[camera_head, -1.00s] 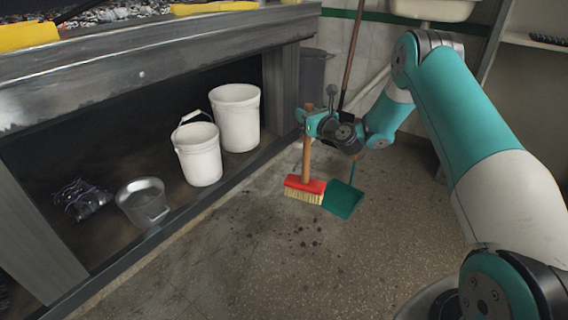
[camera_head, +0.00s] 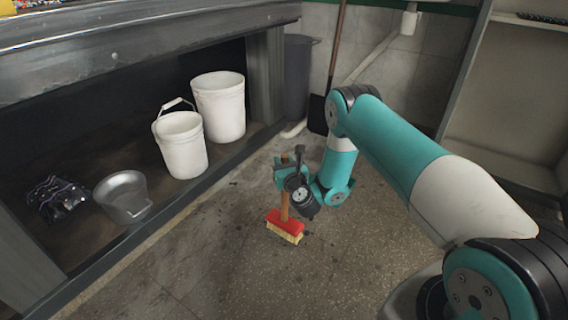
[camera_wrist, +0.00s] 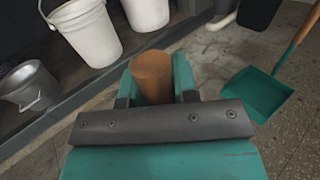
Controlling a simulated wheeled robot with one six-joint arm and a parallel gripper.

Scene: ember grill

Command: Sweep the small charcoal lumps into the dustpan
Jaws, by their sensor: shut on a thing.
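My gripper (camera_head: 287,177) is shut on the wooden handle of a hand brush and holds it nearly upright. The brush (camera_head: 285,223) has a red head with pale bristles pointing down, at or close to the floor; I cannot tell if they touch it. In the wrist view the round handle end (camera_wrist: 152,72) sits between the jaws. The green dustpan (camera_wrist: 258,93) lies on the floor to the right in the wrist view; it does not show in the head view. A few small dark charcoal lumps (camera_head: 307,233) show beside the brush head; others may be hidden behind the brush or arm.
Two white buckets (camera_head: 182,145) (camera_head: 220,105) and a metal pail (camera_head: 123,197) stand on the low shelf under the grill at left. A dark bag (camera_head: 57,198) lies there too. A grey bin (camera_head: 298,75) stands at the back. Speckled floor (camera_head: 200,270) in front is open.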

